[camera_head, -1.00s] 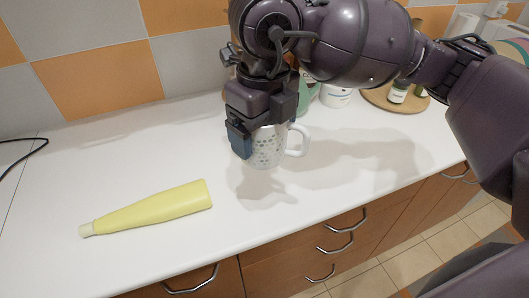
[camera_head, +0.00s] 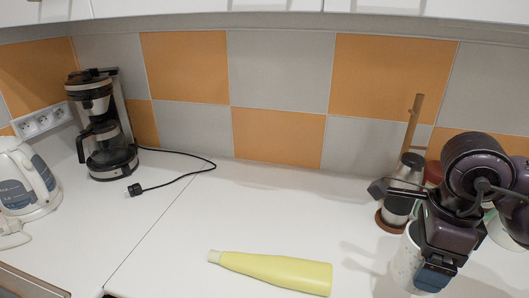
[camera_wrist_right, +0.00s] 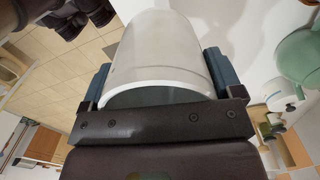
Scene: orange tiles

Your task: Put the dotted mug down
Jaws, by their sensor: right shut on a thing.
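The white dotted mug (camera_head: 404,264) is at the lower right of the head view, partly hidden behind my right gripper (camera_head: 432,272). The right gripper is shut on the mug. In the right wrist view the mug (camera_wrist_right: 165,45) lies between the two blue-grey fingers of the gripper (camera_wrist_right: 158,78), its rim nearest the camera. Whether the mug's base touches the white counter (camera_head: 190,235) cannot be told, as its underside is hidden. My left gripper is not in view.
A yellow bottle (camera_head: 275,272) lies on the counter left of the mug. A metal grinder (camera_head: 397,205) stands just behind the mug. A coffee maker (camera_head: 104,130), its black cable (camera_head: 180,178) and a white kettle (camera_head: 25,182) are at the left.

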